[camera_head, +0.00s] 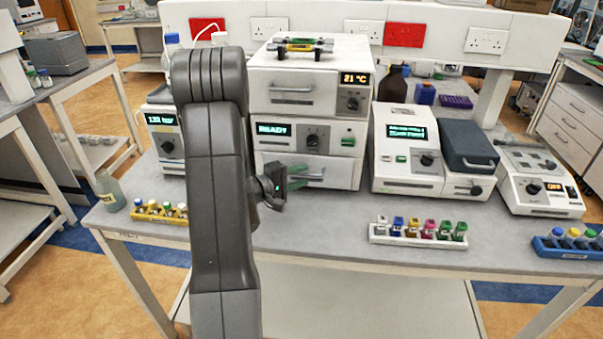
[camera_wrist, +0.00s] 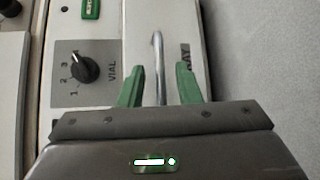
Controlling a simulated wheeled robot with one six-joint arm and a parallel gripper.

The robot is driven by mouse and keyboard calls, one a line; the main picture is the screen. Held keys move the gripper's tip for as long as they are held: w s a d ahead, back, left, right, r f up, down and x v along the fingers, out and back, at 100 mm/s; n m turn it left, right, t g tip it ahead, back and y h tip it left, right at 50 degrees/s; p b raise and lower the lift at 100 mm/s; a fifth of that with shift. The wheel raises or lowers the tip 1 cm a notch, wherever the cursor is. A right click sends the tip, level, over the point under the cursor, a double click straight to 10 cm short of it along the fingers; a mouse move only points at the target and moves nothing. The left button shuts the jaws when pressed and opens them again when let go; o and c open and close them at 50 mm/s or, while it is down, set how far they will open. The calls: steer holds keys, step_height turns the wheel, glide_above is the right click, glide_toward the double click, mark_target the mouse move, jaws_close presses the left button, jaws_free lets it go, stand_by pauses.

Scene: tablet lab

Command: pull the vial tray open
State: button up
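The vial tray (camera_head: 340,174) is the low drawer front of the white instrument with the "READY" screen, in the middle of the bench. It also shows in the wrist view (camera_wrist: 196,35), with part of its "TRAY" label visible. Its bar handle (camera_wrist: 157,52) stands between the green fingers of my gripper (camera_wrist: 158,82). The fingers are open, one on each side of the bar, with a visible gap on both sides. In the head view my gripper (camera_head: 299,177) is at the drawer front, and my arm hides the instrument's left part. The tray looks shut or nearly so.
A white drawer unit showing "21 °C" (camera_head: 285,91) stands on top of the instrument. A white analyser (camera_head: 408,180) is close on its right. A rack of coloured vials (camera_head: 400,239) lies at the front edge. The bench before the tray is clear.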

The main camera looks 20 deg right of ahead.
steer(key=shift+w+d+f, duration=0.1)
steer(key=shift+d, duration=0.35)
jaws_close()
steer(key=shift+s+a+f+b, duration=0.1)
steer(key=shift+s+f+b, duration=0.1)
steer(key=shift+b, duration=0.1)
steer(key=s+a+b, duration=0.2)
steer(key=s+b, duration=0.1)
steer(key=s+a+b, duration=0.2)
steer(key=s+b, duration=0.1)
steer(key=s+a+b, duration=0.1)
steer(key=s+b, duration=0.2)
steer(key=shift+s+a+r, duration=0.1)
steer(key=shift+a, duration=0.3)
steer(key=shift+s+a+r, duration=0.15)
steer(key=shift+s, duration=0.2)
